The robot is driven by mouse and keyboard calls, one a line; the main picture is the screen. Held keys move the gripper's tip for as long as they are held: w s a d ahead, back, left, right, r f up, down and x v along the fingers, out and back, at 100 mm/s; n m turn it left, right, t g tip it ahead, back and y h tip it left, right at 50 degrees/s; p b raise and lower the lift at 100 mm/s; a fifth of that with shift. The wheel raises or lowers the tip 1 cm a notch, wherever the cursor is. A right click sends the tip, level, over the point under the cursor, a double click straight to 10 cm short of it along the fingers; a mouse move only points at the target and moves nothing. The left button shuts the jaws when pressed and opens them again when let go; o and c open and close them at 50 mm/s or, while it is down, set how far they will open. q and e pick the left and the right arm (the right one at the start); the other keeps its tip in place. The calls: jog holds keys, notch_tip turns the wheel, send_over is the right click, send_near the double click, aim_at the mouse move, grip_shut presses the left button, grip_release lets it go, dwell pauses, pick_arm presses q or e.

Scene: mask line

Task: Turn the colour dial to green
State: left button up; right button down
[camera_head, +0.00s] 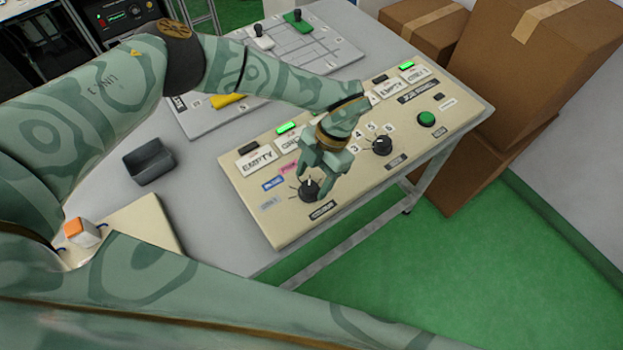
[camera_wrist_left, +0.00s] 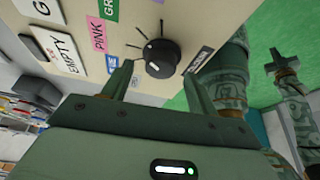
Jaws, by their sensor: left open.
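The colour dial (camera_head: 309,191) is a round black knob near the front left corner of the beige panel (camera_head: 262,226). It also shows in the left wrist view (camera_wrist_left: 161,59), with a pale mark on its left side; I cannot tell exactly which label it faces. Beside it are a pink label (camera_wrist_left: 97,35), a partly cropped green label (camera_wrist_left: 109,8) and a partly covered blue label (camera_wrist_left: 111,64). My left gripper (camera_head: 318,180) is open at the dial, one finger on each side in the wrist view; contact is unclear. A gripper at the wrist view's right, probably my right (camera_wrist_left: 284,66), is small and unclear.
A second black dial (camera_head: 382,146) and a green button (camera_head: 426,119) sit farther right on the panel. Cardboard boxes (camera_head: 540,70) stand behind right. Green floor is open in front.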

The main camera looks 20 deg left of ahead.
pick_arm(q)
jog(key=v, duration=1.4)
jog(key=shift+w+r, duration=0.2)
jog(key=shift+r, duration=0.15)
jog(key=shift+d+f, duration=0.1)
